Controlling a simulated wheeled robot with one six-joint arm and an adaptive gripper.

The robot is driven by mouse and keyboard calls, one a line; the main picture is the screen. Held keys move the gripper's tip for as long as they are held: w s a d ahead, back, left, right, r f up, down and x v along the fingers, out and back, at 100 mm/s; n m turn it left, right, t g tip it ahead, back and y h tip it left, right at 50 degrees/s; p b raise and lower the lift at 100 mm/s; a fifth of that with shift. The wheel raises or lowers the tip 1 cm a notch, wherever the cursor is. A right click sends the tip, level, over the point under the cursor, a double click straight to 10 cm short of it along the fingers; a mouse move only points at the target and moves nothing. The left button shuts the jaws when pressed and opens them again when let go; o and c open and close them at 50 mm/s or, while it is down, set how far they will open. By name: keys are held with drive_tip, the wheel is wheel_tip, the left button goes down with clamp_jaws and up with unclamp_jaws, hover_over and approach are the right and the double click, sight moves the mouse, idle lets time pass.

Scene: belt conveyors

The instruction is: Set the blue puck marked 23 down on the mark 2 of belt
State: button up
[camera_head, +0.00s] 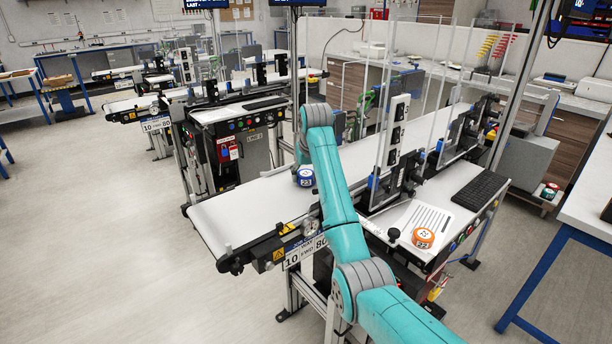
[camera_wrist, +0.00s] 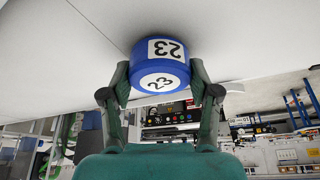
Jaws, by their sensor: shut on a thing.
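The blue puck marked 23 (camera_head: 305,177) is at the white belt (camera_head: 245,208) of the nearest conveyor, left of the clear guard panels. In the wrist view the puck (camera_wrist: 161,68) sits between the two dark fingers of my gripper (camera_wrist: 160,78), with white 23 labels on its top and side. My gripper is shut on it. The belt surface (camera_wrist: 60,50) lies just behind the puck there; I cannot tell whether they touch. In the head view my arm hides most of the gripper. I cannot make out a mark 2 on the belt.
An orange puck (camera_head: 423,238) lies on a paper sheet beside the belt, near a black keyboard (camera_head: 480,190). Black posts and clear panels (camera_head: 395,140) stand over the belt to the right. The belt's left end is clear. Another conveyor (camera_head: 235,110) stands behind.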

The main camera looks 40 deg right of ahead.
drive_tip(key=shift+f, duration=0.25)
drive_tip(key=o, duration=1.2)
drive_tip(key=shift+f, duration=0.1)
